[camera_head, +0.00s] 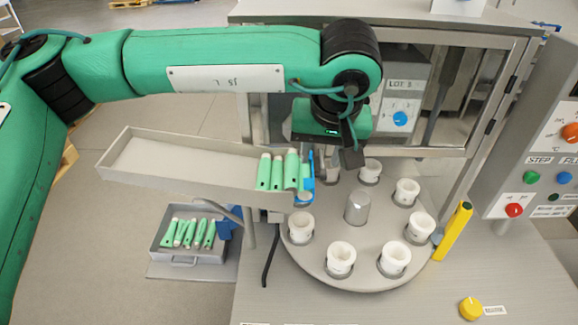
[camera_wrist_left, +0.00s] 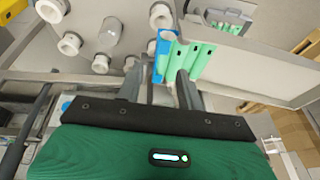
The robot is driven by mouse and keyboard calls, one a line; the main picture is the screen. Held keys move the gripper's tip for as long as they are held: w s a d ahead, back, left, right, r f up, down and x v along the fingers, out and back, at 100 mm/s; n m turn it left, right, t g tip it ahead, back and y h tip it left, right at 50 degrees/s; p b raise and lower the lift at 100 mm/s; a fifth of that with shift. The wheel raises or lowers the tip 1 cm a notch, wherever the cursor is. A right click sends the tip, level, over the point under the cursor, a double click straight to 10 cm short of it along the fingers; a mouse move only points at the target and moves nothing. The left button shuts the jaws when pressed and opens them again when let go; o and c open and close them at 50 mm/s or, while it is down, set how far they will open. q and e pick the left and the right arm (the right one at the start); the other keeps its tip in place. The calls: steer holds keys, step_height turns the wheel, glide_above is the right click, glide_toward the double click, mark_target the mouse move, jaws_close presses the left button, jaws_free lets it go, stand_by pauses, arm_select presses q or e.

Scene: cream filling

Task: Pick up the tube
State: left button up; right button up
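Several green tubes with pale ends stand side by side at the right end of the sloped grey tray (camera_head: 180,158). The nearest tube (camera_head: 291,170) to my left gripper (camera_head: 338,160) is beside a blue end piece (camera_head: 308,170). The tubes (camera_wrist_left: 184,58) and the blue piece (camera_wrist_left: 164,52) also show in the left wrist view. My left gripper is open, with its fingers (camera_wrist_left: 160,78) apart and nothing seen held between them. It is just right of the tubes in the head view, partly hidden by its own wrist. My right gripper is out of view.
A round turntable (camera_head: 330,270) with several white cup holders (camera_head: 340,258) and a metal centre post (camera_head: 357,208) is beside the tray. A grey bin (camera_head: 165,250) of more tubes is below. A yellow post (camera_head: 454,230) and a glazed cabinet frame (camera_head: 465,100) stand near.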

arm_select(q)
steer(key=w+a+r+y, duration=0.1)
steer(key=w+a+r, duration=0.1)
steer(key=p, duration=0.3)
glide_toward(292, 171)
steer(key=shift+t, duration=0.4)
steer(key=x, duration=0.4)
steer(key=shift+s+d+f, duration=0.15)
steer(key=shift+d+f, duration=0.05)
steer(key=shift+f, duration=0.25)
steer(key=shift+w+a+f+p, duration=0.1)
steer(key=shift+w+f+p, duration=0.2)
steer(key=shift+p, duration=0.3)
steer(key=p+x, duration=0.2)
steer(key=x, duration=0.1)
steer(key=shift+w+a, duration=0.15)
steer(key=shift+a, duration=0.05)
steer(key=shift+f, duration=0.25)
steer(key=shift+s+a+f, duration=0.1)
steer(key=shift+s+f, duration=0.15)
steer(key=shift+f, duration=0.1)
steer(key=shift+a+f, duration=0.1)
steer(key=shift+a, duration=0.05)
steer(key=shift+w+f, duration=0.2)
steer(key=shift+w, duration=0.05)
